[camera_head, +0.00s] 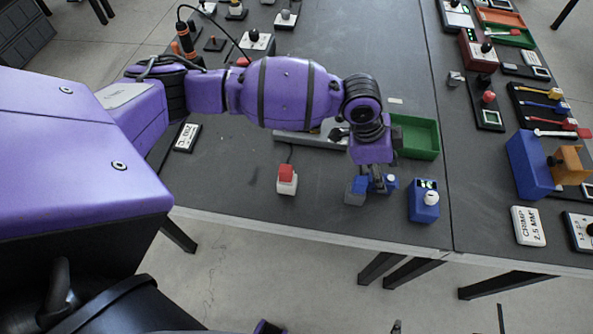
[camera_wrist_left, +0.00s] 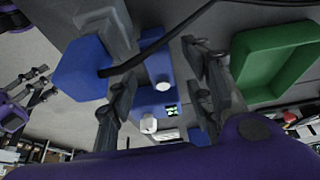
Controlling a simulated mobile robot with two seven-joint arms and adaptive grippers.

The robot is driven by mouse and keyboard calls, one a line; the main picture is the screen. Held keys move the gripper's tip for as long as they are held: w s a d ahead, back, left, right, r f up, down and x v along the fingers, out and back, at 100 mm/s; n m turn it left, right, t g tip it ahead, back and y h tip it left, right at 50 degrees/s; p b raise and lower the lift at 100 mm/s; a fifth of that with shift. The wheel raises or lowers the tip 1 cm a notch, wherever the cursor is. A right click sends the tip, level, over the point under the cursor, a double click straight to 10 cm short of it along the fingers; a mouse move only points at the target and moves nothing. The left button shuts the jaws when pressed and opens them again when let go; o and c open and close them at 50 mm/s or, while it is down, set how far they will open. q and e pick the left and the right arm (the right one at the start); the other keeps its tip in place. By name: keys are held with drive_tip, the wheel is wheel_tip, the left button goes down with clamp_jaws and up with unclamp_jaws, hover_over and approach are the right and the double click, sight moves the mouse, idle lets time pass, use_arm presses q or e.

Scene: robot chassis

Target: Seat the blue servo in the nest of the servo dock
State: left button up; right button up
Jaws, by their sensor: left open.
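A small blue servo body with a white round top (camera_head: 391,182) is beside my left gripper (camera_head: 377,187). It also shows between the fingers in the left wrist view (camera_wrist_left: 156,50). The left gripper is open (camera_wrist_left: 160,75), low over the table; I cannot tell whether its fingers touch the servo. Left of it is a grey block with blue on it (camera_head: 355,194), likely the servo dock; the wrist view shows its grey part (camera_wrist_left: 105,25). The nest is not clearly visible. My right gripper (camera_wrist_left: 38,85) shows small at the wrist view's left edge, its jaw state unclear.
A blue box with a display and white knob (camera_head: 424,204) stands right of the gripper, near the front edge. A green tray (camera_head: 415,137) lies behind, a red-topped button box (camera_head: 287,180) to the left. A black cable (camera_wrist_left: 150,55) crosses the wrist view.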

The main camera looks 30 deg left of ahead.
use_arm(q)
drive_tip(key=shift+w+d+f, duration=0.2)
drive_tip(key=shift+d+f, duration=0.1)
drive_tip(key=shift+f, duration=0.35)
clamp_jaws()
drive_tip(key=shift+r, duration=0.2)
